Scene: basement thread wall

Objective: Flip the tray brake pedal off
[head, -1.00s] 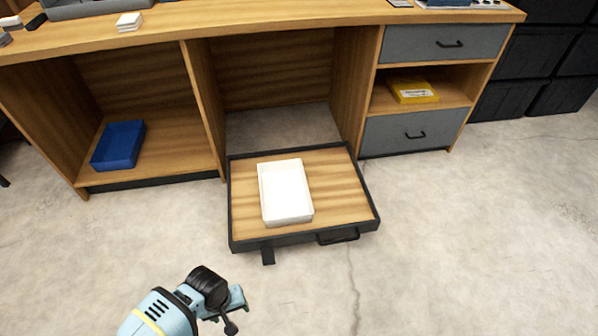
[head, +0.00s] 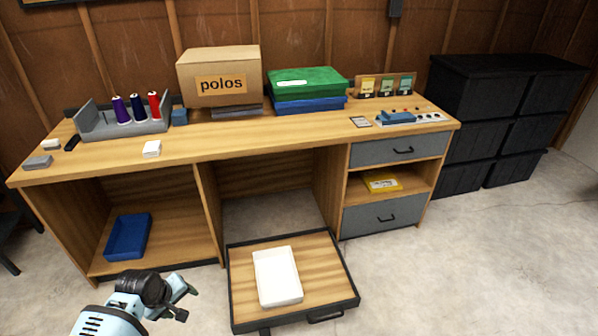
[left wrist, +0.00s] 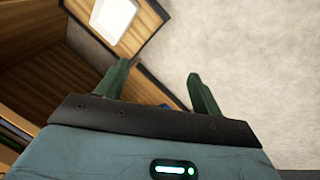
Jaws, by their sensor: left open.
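The low pull-out tray (head: 318,270) is a wooden board with a dark frame, standing out from under the desk. Its brake pedal (head: 264,331) is a small dark tab at the front left edge, cut by the bottom of the head view, so I cannot tell its position. My left gripper (head: 188,302) is open and empty, left of the tray and apart from it. In the left wrist view its two green fingers (left wrist: 157,70) are spread, with the tray (left wrist: 152,38) beyond them. The pedal cannot be made out there. My right gripper is not in view.
A white box (head: 277,277) sits on the tray, and a dark handle (head: 325,317) is on its front. A blue bin (head: 128,237) stands in the left bay. Drawers (head: 383,214) are at the right. The concrete floor (head: 440,285) right of the tray is clear.

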